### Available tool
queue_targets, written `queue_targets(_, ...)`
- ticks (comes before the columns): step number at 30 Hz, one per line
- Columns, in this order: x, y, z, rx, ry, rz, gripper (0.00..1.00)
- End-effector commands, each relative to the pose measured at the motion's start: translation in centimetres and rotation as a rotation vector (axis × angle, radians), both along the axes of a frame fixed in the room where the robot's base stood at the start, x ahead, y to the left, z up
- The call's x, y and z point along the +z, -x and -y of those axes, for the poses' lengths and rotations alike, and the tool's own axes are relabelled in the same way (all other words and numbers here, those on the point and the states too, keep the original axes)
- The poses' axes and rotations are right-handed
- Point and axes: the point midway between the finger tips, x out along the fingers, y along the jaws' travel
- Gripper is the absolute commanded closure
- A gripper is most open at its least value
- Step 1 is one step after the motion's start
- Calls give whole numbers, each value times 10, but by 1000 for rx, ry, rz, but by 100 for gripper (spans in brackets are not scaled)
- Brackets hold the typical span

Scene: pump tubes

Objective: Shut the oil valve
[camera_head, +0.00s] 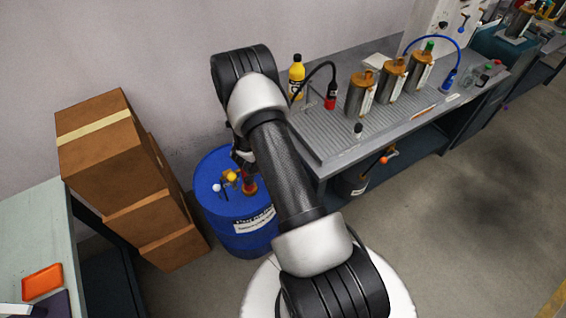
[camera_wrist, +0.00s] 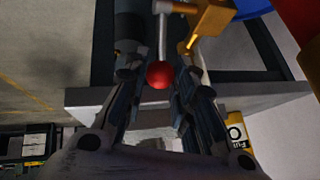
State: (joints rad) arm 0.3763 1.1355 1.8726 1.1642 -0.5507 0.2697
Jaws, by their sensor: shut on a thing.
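A brass valve (camera_wrist: 209,18) with a metal lever (camera_wrist: 163,35) ending in a red ball knob (camera_wrist: 159,75) shows in the wrist view. My gripper (camera_wrist: 160,80) has its two dark fingers on either side of the knob and is shut on it. In the head view the brass valve (camera_head: 231,175) shows on top of a blue drum (camera_head: 252,226) with a white label. My arm crosses in front there and largely hides my gripper and the lever. Part of the blue drum (camera_wrist: 252,8) also shows in the wrist view.
A grey workbench (camera_head: 340,140) stands right of the drum. It carries a yellow bottle (camera_head: 297,80), a red bottle (camera_head: 331,96) and several metal canisters. Stacked cardboard boxes (camera_head: 108,150) stand close on the left. Open floor (camera_head: 450,230) lies at the right.

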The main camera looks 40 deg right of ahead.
Motion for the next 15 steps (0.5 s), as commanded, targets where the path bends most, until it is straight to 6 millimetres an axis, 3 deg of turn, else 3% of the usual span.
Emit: queue_targets(15,3,-7,-26,3,324,-77,100)
